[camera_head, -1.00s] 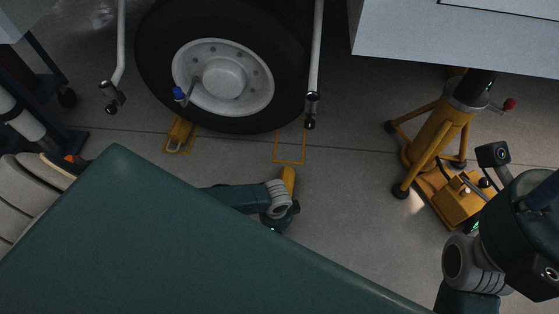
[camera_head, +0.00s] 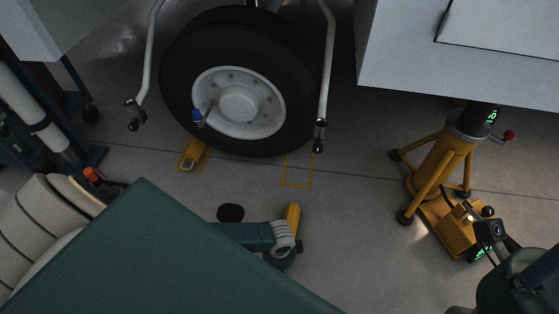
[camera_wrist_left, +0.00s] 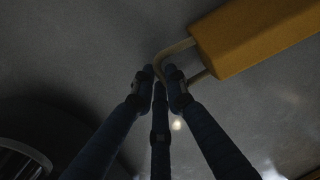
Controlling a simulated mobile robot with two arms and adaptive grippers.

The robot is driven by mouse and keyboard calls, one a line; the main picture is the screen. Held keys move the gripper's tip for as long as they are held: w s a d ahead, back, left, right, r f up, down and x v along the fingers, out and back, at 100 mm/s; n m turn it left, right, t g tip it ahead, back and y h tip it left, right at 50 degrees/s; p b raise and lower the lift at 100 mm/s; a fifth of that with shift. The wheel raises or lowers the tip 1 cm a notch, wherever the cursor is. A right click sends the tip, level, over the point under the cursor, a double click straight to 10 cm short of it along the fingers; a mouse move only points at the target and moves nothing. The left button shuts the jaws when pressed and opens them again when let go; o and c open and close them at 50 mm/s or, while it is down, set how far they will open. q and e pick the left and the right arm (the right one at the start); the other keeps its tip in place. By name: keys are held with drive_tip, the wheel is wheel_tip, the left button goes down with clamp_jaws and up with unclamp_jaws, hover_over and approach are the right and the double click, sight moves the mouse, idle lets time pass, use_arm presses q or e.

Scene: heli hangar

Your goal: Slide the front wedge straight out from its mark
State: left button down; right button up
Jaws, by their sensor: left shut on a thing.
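The front wedge (camera_head: 292,214) is a yellow chock on the floor, apart from the wheel, just below an empty yellow outline (camera_head: 298,184), its likely mark. In the left wrist view the wedge (camera_wrist_left: 255,38) is a yellow block with a pale loop handle. My left gripper (camera_wrist_left: 160,78) is shut on that handle, its dark fingers closed around the loop's end. In the head view my left wrist hides most of the gripper (camera_head: 289,258). My right arm shows at the lower right, but I cannot make out its fingers.
The large black tyre (camera_head: 180,85) stands behind the empty outline. Another yellow wedge (camera_head: 193,154) sits against it in its own outline. A yellow jack (camera_head: 437,170) stands at the right. A dark round patch (camera_head: 230,212) lies left of the front wedge.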

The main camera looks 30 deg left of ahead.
use_arm(q)
drive_tip(key=c, duration=1.7)
unclamp_jaws()
wheel_tip(320, 180, up, 12)
